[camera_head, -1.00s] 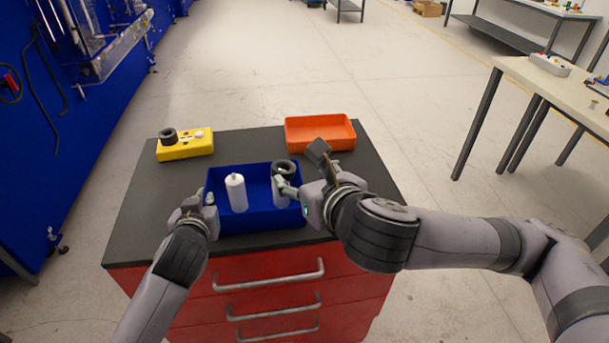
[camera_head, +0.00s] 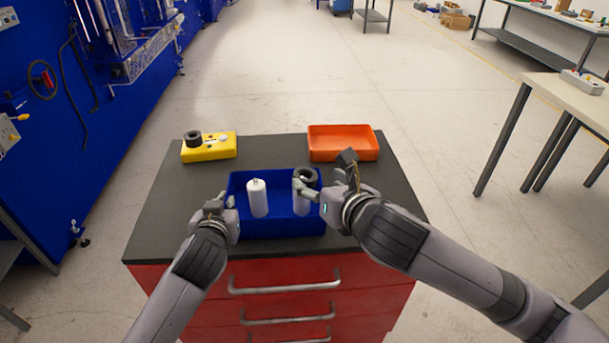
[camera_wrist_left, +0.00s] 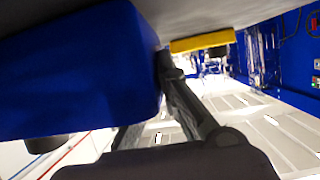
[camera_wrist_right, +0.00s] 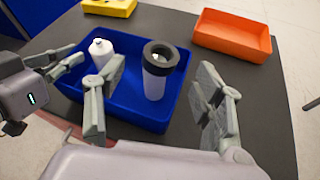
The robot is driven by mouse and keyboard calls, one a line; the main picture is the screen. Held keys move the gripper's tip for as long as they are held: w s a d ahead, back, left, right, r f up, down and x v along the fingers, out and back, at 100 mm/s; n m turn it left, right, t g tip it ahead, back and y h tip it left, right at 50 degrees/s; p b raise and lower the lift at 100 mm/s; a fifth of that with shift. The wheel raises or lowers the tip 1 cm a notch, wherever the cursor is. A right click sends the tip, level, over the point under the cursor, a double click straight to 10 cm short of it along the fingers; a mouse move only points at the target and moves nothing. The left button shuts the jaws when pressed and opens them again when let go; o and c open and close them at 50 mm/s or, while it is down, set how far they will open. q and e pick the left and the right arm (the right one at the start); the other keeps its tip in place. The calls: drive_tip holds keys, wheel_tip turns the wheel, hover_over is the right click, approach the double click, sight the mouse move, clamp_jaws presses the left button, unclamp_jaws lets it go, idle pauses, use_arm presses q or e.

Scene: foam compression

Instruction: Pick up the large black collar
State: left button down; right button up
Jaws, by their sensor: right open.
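A thick black collar (camera_head: 306,174) sits on top of a white cylinder (camera_head: 301,202) in the blue tray (camera_head: 276,229). Both also show in the right wrist view, the black collar (camera_wrist_right: 161,54) around the top of the cylinder (camera_wrist_right: 154,85). A second black collar (camera_head: 193,138) stands on the yellow block (camera_head: 210,153); which is larger I cannot tell. My right gripper (camera_head: 322,175) is open, with its fingers apart on either side of the collared cylinder. My left gripper (camera_head: 224,207) is by the tray's left wall; its finger opening is unclear.
A white bottle (camera_head: 258,199) stands in the tray, left of the cylinder. An orange bin (camera_head: 342,155) is at the back right of the dark tabletop (camera_head: 163,226). The tabletop between the yellow block and orange bin is clear.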

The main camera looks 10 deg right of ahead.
sight(303, 171)
drive_tip(key=x, duration=0.4)
drive_tip(key=shift+w+a+f, duration=0.1)
drive_tip(key=shift+w, duration=0.2)
drive_tip(key=shift+f+x, duration=0.1)
drive_tip(key=shift+x, duration=1.25)
drive_tip(key=shift+f+x, duration=0.15)
drive_tip(key=shift+x, duration=1.15)
drive_tip(key=c, duration=1.3)
wheel_tip(303, 171, up, 12)
drive_tip(key=n, duration=0.1)
drive_tip(key=shift+c, duration=0.2)
drive_tip(key=shift+h, duration=0.4)
wheel_tip(303, 171, down, 9)
drive_tip(key=shift+s+f, duration=0.1)
drive_tip(key=shift+f, duration=0.15)
